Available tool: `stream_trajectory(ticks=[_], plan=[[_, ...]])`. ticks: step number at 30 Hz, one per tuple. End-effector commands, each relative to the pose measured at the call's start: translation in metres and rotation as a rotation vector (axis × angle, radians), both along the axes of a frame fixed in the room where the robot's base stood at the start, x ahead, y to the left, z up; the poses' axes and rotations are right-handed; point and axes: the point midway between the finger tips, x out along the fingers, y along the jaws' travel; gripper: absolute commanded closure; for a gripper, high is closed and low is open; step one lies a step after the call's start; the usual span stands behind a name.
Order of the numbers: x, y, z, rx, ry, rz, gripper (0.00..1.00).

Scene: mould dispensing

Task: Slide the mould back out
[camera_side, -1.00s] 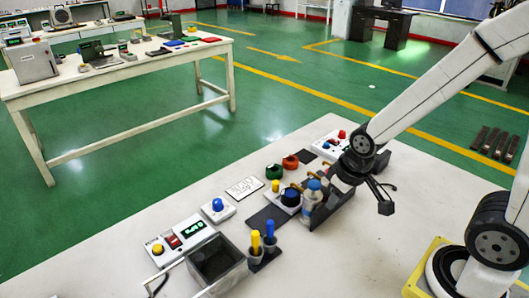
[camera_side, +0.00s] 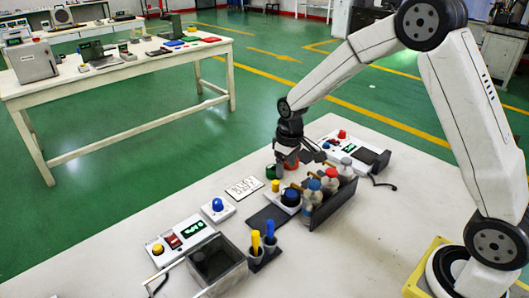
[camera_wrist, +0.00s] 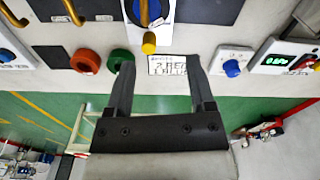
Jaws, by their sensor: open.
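My gripper (camera_side: 298,163) is low over the table, at the far side of the row of devices. In the wrist view its two fingers are apart, with nothing held between them (camera_wrist: 158,63). A green ring-shaped piece (camera_wrist: 121,58) is close to the left fingertip, and a red one (camera_wrist: 86,61) is farther left. A white lettered card (camera_wrist: 172,65) shows between the fingertips. A white unit with a blue dial (camera_side: 291,196) and a yellow knob (camera_wrist: 149,43) stands ahead of the fingers. I cannot tell which piece is the mould.
A dark rack (camera_side: 333,204) holds several capped bottles. A device with a blue knob (camera_side: 218,205), a control box (camera_side: 181,237), an open dark-bottomed box (camera_side: 214,262) and yellow and blue handled tools (camera_side: 264,238) stand nearby. The table front is clear.

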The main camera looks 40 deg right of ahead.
Motion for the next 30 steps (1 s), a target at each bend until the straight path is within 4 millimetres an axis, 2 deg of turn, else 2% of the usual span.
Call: stream_trajectory(ticks=[3,6,11,23,30], plan=[[0.023,-0.007,-0.012,0.0,0.026,0.023,0.3],[0.036,-0.012,-0.02,0.001,0.042,0.039,0.3],[0.049,-0.017,-0.028,0.002,0.059,0.056,0.3],[0.053,-0.018,-0.033,0.003,0.065,0.063,0.3],[0.052,-0.018,-0.053,0.002,0.066,0.062,0.3]])
